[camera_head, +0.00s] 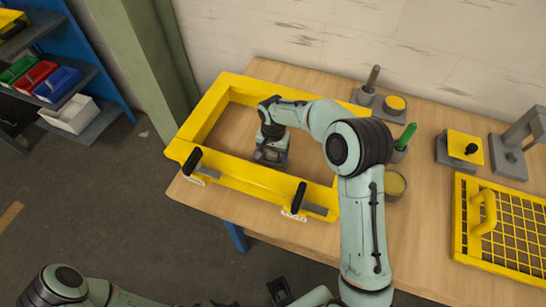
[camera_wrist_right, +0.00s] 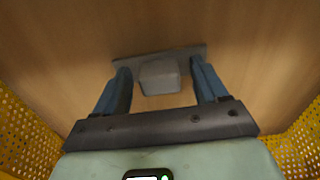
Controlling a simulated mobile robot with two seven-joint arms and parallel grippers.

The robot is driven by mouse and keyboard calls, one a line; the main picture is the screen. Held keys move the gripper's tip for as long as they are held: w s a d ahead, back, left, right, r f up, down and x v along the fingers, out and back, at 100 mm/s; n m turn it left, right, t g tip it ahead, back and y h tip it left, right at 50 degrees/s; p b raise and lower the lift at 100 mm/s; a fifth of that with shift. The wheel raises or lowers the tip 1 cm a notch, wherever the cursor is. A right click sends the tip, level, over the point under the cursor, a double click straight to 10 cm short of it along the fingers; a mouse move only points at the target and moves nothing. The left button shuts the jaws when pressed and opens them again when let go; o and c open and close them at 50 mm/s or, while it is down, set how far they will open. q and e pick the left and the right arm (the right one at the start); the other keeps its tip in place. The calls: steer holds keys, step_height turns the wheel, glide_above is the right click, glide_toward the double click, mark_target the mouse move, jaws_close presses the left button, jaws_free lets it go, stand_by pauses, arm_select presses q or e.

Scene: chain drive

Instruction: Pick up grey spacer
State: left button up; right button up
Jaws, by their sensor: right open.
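A grey block, which looks like the grey spacer (camera_wrist_right: 160,77), shows in the right wrist view, in front of a flat grey strip (camera_wrist_right: 190,53) on the wooden surface. My right gripper (camera_wrist_right: 160,88) is open, with one blue finger on each side of the block. I see a gap on both sides, widest on the right. In the head view my right gripper (camera_head: 270,158) reaches down inside the yellow frame and hides the spacer. Part of my left gripper (camera_head: 280,291) shows at the bottom edge; its jaws are unclear.
The yellow frame (camera_head: 213,110) with black-handled clamps surrounds my right gripper on the wooden table (camera_head: 420,240). To the right stand a grey post (camera_head: 373,78), a green-handled item (camera_head: 405,138), a yellow-topped block (camera_head: 464,147) and a yellow mesh guard (camera_head: 500,225).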

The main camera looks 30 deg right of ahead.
steer(key=c, duration=1.1)
steer(key=shift+r, duration=0.1)
steer(key=shift+c, duration=0.2)
